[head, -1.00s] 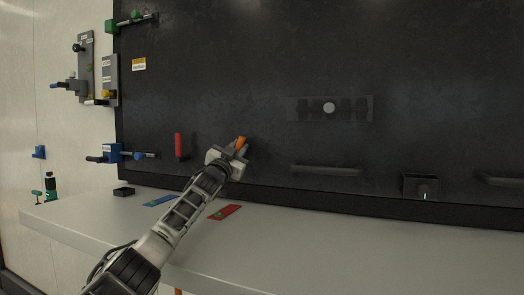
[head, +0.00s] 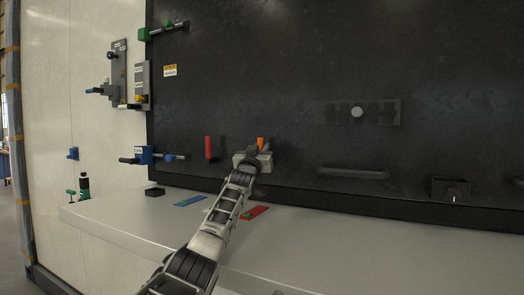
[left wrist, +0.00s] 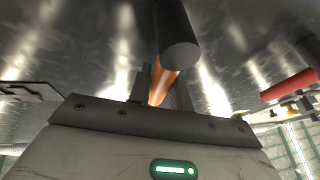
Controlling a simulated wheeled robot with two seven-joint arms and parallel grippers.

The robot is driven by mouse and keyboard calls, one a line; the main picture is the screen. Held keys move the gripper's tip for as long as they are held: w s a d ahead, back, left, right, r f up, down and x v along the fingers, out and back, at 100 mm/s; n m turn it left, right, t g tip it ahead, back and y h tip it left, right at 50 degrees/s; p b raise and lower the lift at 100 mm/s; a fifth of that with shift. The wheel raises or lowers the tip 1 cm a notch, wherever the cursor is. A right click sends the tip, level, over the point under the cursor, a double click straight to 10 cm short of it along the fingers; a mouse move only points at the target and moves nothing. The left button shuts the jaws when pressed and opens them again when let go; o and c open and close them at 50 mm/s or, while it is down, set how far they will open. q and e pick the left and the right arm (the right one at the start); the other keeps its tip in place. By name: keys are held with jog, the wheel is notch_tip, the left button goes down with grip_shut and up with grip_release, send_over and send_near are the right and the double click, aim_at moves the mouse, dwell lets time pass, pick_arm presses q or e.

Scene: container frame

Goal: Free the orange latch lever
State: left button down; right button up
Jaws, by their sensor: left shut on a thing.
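The orange latch lever (head: 261,142) is on the dark panel, just right of a red lever (head: 209,147). Only its upper end shows above my left gripper (head: 256,156) in the head view. The left gripper is shut on the orange lever. In the left wrist view the orange lever (left wrist: 161,82) lies between the fingers, partly hidden behind a dark round bar (left wrist: 178,35). My right gripper is not in view.
A grey shelf (head: 330,245) runs below the panel, with a blue plate (head: 189,201) and a red plate (head: 255,212) on it. A dark handle bar (head: 353,173) is to the right. Blue (head: 145,155) and green (head: 144,34) latches are at the panel's left edge.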

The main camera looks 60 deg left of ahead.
aim_at(259, 139)
pick_arm(q)
jog(key=shift+r, duration=0.1)
jog(key=c, duration=1.3)
grip_release()
jog(key=shift+a+r, duration=0.1)
jog(key=shift+r, duration=0.35)
notch_tip(259, 139, up, 2)
jog(key=shift+s+r, duration=0.1)
jog(key=shift+r, duration=0.15)
jog(key=s+d+r+b, duration=0.5)
jog(key=s+d+r, duration=0.3)
jog(key=d, duration=0.3)
jog(key=shift+d+r, duration=0.15)
jog(key=shift+r, duration=0.6)
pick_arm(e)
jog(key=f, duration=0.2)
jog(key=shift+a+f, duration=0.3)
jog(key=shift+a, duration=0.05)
pick_arm(q)
jog(key=shift+s, duration=0.1)
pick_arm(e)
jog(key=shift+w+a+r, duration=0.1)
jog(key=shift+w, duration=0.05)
